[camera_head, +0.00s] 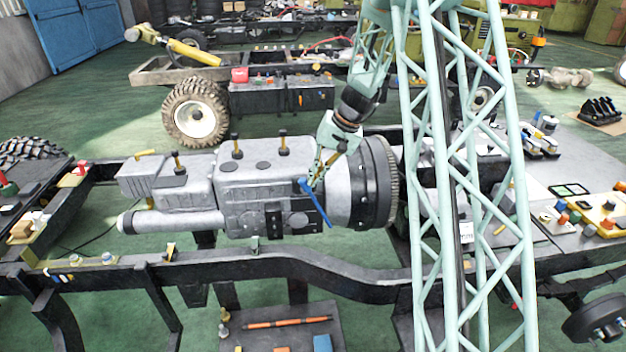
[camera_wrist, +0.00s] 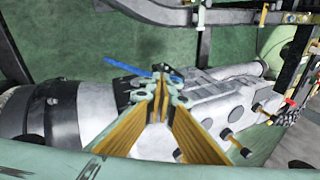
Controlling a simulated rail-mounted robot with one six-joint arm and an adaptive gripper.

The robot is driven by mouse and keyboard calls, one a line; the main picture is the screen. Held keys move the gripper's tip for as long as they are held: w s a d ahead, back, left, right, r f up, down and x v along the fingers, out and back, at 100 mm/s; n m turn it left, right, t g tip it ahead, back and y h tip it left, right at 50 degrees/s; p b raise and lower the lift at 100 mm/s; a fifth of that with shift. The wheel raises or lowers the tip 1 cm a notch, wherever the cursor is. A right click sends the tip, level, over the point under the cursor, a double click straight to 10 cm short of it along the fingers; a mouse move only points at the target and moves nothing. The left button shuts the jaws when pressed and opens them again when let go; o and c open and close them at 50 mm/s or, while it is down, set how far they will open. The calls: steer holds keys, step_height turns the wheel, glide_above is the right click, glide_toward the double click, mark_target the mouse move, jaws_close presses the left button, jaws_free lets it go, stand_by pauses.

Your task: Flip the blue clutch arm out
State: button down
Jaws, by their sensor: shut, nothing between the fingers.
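The blue clutch arm (camera_head: 315,202) is a thin lever on the near side of the grey gearbox (camera_head: 262,180), close to the bell housing. It slants down to the right in the head view, with its lower end standing clear of the casing. In the wrist view the blue clutch arm (camera_wrist: 128,68) sticks out to the left beyond the gearbox (camera_wrist: 185,110), over the green floor. My gripper (camera_head: 318,184) is shut and empty beside the arm's upper end. In the wrist view my gripper's fingertips (camera_wrist: 160,82) meet close to the arm's inner end; whether they touch it I cannot tell.
A black chassis rail (camera_head: 330,278) runs in front of the gearbox. Yellow-and-black knobs (camera_head: 237,148) stand up from the gearbox top. The dark flywheel ring (camera_head: 385,185) is right of my gripper. A low tray (camera_head: 285,325) with an orange rod lies below.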

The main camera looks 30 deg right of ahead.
steer(key=d+p+v, duration=0.1)
steer(key=v, duration=1.1)
steer(key=shift+s+d, duration=0.25)
steer(key=shift+a, duration=0.1)
